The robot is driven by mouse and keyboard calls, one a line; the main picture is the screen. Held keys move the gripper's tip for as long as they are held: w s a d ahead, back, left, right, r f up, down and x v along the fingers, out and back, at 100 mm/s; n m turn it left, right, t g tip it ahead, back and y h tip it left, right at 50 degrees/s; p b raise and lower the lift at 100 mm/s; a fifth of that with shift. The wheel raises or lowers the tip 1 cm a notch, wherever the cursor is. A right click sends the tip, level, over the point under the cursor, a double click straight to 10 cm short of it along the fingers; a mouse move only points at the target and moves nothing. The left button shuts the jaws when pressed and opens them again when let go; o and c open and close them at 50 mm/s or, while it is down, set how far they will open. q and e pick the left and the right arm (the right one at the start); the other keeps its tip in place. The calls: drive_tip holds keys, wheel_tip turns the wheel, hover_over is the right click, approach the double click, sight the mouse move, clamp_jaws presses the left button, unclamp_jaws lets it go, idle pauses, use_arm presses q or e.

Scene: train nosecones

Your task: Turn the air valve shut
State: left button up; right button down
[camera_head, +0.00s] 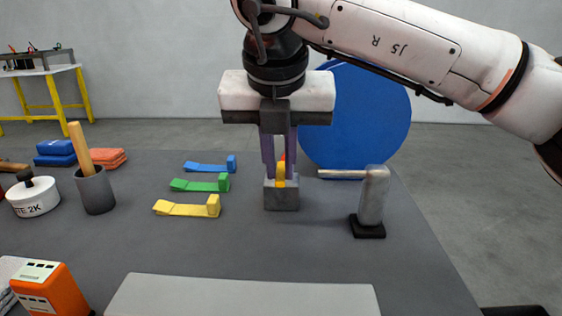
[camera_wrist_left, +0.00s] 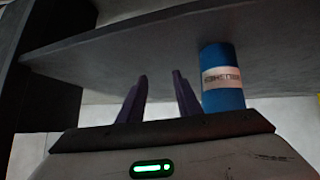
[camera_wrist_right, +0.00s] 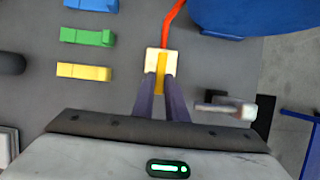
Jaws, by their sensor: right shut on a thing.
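The air valve is a small grey block (camera_head: 282,198) with a yellow lever (camera_head: 281,174) on top. It stands on the dark table right of centre. In the right wrist view the lever (camera_wrist_right: 161,75) lies roughly in line with a red-orange hose (camera_wrist_right: 172,18) leaving the block's far side. My right gripper (camera_head: 280,172) points straight down over the valve, its purple fingers shut on the yellow lever. My left gripper (camera_wrist_left: 160,85) shows only in its wrist view. Its fingers are apart with nothing between them.
Blue, green and yellow hooked pieces (camera_head: 200,207) lie left of the valve. A grey hammer-like tool (camera_head: 374,195) stands close on the right, a blue disc (camera_head: 362,115) behind. A grey slab (camera_head: 240,298) lies in front. A blue can (camera_wrist_left: 222,80) is beside my left fingers.

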drive_tip(key=c, duration=1.8)
unclamp_jaws()
drive_tip(key=shift+o, duration=0.2)
drive_tip(key=p+v, duration=0.1)
drive_tip(key=v, duration=0.9)
drive_tip(key=shift+r, duration=0.15)
drive_tip(key=shift+s, duration=0.15)
